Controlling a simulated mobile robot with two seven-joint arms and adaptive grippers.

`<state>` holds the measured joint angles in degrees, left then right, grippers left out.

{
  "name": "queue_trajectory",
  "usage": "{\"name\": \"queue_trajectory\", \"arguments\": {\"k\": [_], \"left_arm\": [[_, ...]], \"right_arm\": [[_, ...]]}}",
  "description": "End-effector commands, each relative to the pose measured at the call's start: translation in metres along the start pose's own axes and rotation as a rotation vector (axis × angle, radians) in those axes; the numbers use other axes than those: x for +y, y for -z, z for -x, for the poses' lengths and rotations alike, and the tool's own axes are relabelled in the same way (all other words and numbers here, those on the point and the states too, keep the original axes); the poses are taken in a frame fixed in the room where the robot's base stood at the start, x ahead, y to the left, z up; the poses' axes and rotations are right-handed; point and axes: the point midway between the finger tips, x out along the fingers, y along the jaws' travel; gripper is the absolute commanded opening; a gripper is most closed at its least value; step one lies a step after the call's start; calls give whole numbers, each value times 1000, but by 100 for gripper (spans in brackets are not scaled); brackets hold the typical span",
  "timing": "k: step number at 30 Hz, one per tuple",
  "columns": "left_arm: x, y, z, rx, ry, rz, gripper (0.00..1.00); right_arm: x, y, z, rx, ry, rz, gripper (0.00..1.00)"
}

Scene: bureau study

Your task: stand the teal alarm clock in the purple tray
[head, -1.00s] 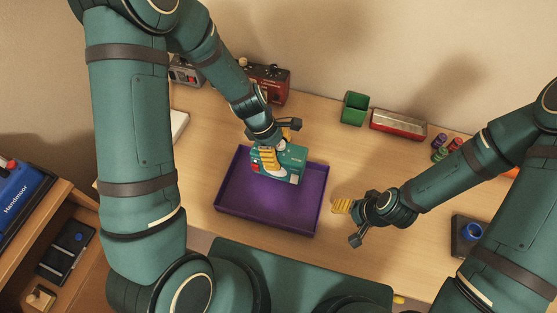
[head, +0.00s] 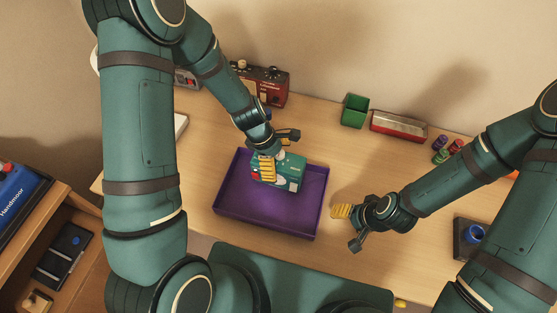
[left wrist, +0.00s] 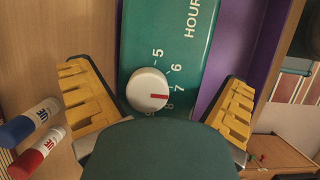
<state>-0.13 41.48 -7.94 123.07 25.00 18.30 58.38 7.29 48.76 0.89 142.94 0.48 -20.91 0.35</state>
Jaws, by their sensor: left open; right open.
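The teal alarm clock (head: 291,176) stands in the back part of the purple tray (head: 268,223) in the head view. Its lower edge seems to rest on the tray floor. My left gripper (head: 275,155) is over the clock with its yellow fingers astride it. In the left wrist view the clock's teal face (left wrist: 180,40), with a white knob and hour numbers, lies between the open fingers (left wrist: 160,105), with gaps on both sides. My right gripper (head: 348,226) is open and empty, to the right of the tray above the table.
A red-brown device (head: 262,84) stands behind the tray. A dark stand with a blue item (head: 470,235) is at the right. Table between is clear.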

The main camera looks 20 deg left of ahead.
Motion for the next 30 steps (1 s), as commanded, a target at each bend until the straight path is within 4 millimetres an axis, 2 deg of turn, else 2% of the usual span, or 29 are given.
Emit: {"name": "queue_trajectory", "arguments": {"k": [5, 15, 21, 25, 30], "left_arm": [[1, -2, 10, 0, -2, -1, 100], [1, -2, 78, 0, -4, 0, 100], [0, -2, 109, 0, -2, -1, 100], [0, -2, 119, 0, -1, -1, 100], [0, -1, 123, 0, 0, 0, 100]], "right_arm": [[-2, 2, 4, 3, 0, -1, 67], [-7, 9, 19, 18, -2, -5, 67], [-9, 12, 25, 25, -2, -7, 67], [-10, 13, 27, 27, -3, -8, 67], [-10, 13, 27, 28, -3, -8, 67]]}}
